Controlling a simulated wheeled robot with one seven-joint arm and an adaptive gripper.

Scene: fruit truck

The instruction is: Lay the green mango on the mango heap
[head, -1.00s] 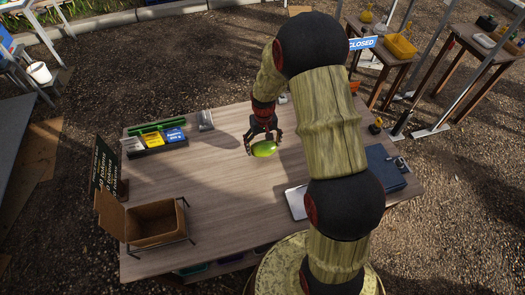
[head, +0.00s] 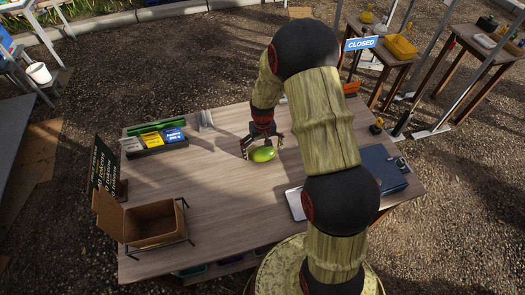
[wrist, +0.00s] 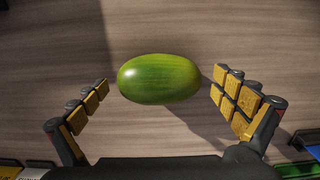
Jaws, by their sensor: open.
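The green mango (head: 263,154) is at the middle of the wooden table, below my gripper (head: 262,146). In the wrist view the mango (wrist: 159,79) lies crosswise, ahead of my gripper (wrist: 162,92), with a finger apart from it on each side. The fingers are open and hold nothing. A shadow falls on the table beside the mango; it appears to rest on the tabletop. I see no mango heap in either view.
An open cardboard box (head: 155,222) stands at the table's front left. A tray of coloured cards (head: 155,140) is at the back left. A blue box (head: 384,168) and a pale flat tablet (head: 296,203) are on the right.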

